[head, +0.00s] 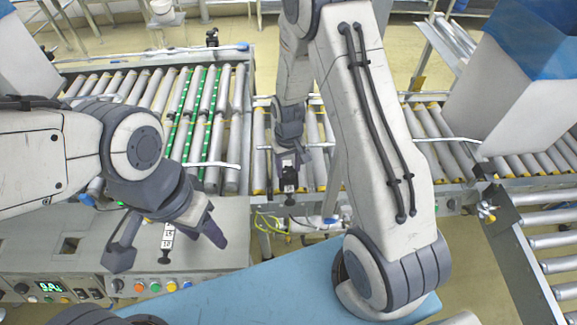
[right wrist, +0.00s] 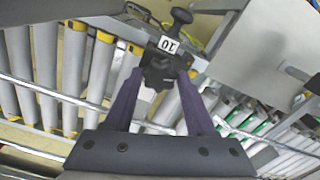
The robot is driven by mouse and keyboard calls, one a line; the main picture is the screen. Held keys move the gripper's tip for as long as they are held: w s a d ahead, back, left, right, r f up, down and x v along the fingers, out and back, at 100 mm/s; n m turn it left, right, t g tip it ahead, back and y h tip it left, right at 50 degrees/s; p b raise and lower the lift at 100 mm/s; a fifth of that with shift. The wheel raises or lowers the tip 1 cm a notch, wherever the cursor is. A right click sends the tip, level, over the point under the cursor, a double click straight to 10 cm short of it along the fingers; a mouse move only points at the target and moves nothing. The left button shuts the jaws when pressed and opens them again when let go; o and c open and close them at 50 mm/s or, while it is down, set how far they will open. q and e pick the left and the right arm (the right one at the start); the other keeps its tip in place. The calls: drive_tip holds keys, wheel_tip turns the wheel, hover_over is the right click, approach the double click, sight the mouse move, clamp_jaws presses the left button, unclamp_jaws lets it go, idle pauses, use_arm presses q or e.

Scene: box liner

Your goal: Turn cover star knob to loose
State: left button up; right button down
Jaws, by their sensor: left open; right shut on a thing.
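My right gripper (head: 289,157) reaches down by the gap between the conveyor sections. In the right wrist view its two dark fingers (right wrist: 160,80) are shut on a dark knob (right wrist: 158,72).
The grey control cabinet (head: 60,240) has coloured buttons and a green display on its front. Roller conveyors (head: 200,110) run behind it, some rollers green-striped. A white box with a blue liner (head: 510,90) stands on the right rollers. A blue surface (head: 240,295) lies in front.

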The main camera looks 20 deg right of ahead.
sight(287, 171)
drive_tip(key=n, duration=0.5)
drive_tip(key=shift+w+n, duration=0.1)
drive_tip(key=shift+n, duration=0.2)
drive_tip(key=n, duration=0.5)
drive_tip(key=shift+n, duration=0.3)
drive_tip(key=shift+c, duration=1.1)
unclamp_jaws()
drive_tip(key=shift+a, duration=0.1)
drive_tip(key=shift+r, duration=0.15)
wheel_tip(287, 171, up, 10)
drive_tip(key=shift+r, duration=0.15)
